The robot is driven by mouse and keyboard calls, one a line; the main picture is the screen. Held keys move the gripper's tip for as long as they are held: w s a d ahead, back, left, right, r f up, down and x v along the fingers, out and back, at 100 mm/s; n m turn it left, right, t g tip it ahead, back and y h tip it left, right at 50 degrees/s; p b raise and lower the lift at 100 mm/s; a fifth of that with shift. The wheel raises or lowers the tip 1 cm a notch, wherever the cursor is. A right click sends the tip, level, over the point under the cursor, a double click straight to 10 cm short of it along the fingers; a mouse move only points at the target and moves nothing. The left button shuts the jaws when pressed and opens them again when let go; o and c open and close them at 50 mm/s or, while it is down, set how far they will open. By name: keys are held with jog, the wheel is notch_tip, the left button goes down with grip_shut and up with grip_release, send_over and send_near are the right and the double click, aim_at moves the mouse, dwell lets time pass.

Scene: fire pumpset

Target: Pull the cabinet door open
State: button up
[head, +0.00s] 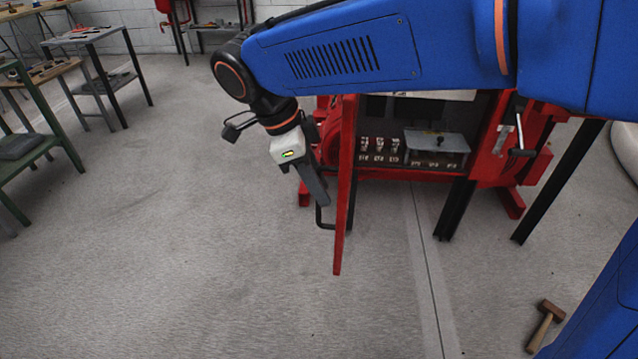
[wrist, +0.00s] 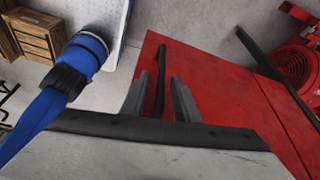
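The red cabinet door (head: 346,190) stands swung out from the cabinet (head: 478,165), seen nearly edge-on in the head view, and the cabinet's inside shows. A black bar handle (head: 319,215) sticks out from the door's left face. My gripper (head: 322,202) is beside that face at the handle. In the wrist view the two grey fingers (wrist: 160,82) are apart, one on each side of the black handle (wrist: 160,70), with gaps showing between the fingers and the bar. The red door face (wrist: 210,85) lies behind them. Whether a finger touches the handle is unclear.
Inside the cabinet are a grey box (head: 437,147) and several small white-labelled parts (head: 380,150). A hammer (head: 545,325) lies on the floor at lower right. Workbenches (head: 85,40) stand at the far left. The floor left of the door (head: 170,230) is clear.

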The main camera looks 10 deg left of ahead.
jog(key=v, duration=1.7)
jog(key=shift+a, duration=0.2)
jog(key=shift+s+r, duration=0.1)
